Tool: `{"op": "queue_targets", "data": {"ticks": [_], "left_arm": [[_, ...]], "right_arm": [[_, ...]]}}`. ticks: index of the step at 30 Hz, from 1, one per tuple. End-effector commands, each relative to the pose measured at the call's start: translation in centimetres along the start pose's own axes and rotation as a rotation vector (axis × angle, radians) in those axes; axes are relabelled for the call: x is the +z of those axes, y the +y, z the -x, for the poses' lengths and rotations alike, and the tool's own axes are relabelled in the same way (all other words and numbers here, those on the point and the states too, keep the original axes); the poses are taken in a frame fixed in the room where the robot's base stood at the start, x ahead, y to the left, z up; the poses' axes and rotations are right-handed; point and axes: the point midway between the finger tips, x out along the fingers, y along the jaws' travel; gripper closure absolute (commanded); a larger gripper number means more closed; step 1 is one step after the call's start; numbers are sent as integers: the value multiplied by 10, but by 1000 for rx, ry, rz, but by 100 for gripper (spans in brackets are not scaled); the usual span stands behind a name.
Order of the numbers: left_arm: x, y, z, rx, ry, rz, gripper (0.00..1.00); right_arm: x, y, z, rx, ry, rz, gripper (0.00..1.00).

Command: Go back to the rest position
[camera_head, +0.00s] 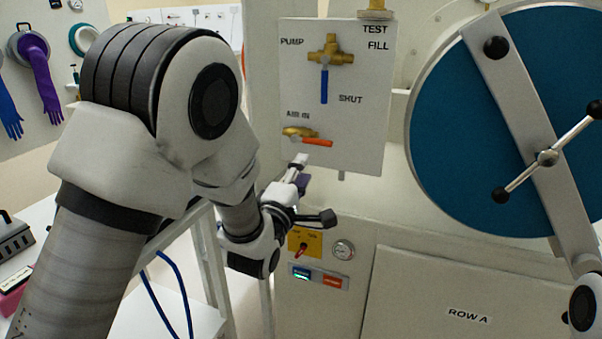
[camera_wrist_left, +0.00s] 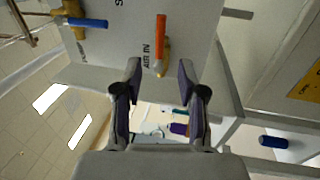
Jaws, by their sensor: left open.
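My left arm comes in from the left in the head view. Its gripper (camera_head: 300,175) is in front of the lower edge of the white valve panel, just below the orange AIR IN handle (camera_head: 317,142). In the left wrist view the two fingers (camera_wrist_left: 158,85) stand apart with nothing between them. The orange handle (camera_wrist_left: 160,32) lies ahead of the fingertips, apart from them. The blue handle (camera_head: 324,85) of the pump valve hangs straight down toward SHUT. My right gripper is out of view; only a bit of what looks like my right arm shows at the lower right edge.
The valve panel (camera_head: 365,110) stands before the glovebox. A large blue round door (camera_head: 455,130) with a crossbar handle fills the right. Below are a yellow switch plate (camera_head: 303,243), a gauge (camera_head: 343,249) and the ROW A cabinet front (camera_head: 420,310). Gloves (camera_head: 42,75) hang at the left.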

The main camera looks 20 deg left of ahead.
Motion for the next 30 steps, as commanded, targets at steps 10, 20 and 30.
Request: {"op": "queue_targets", "data": {"ticks": [10,20,30], "left_arm": [[-1,-12,1,-29,2,2,60],[-31,-213,124,-624,48,-45,60],[-37,-310,406,-1457,-633,-699,60]], "right_arm": [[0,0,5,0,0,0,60],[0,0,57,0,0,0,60],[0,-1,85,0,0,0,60]]}}
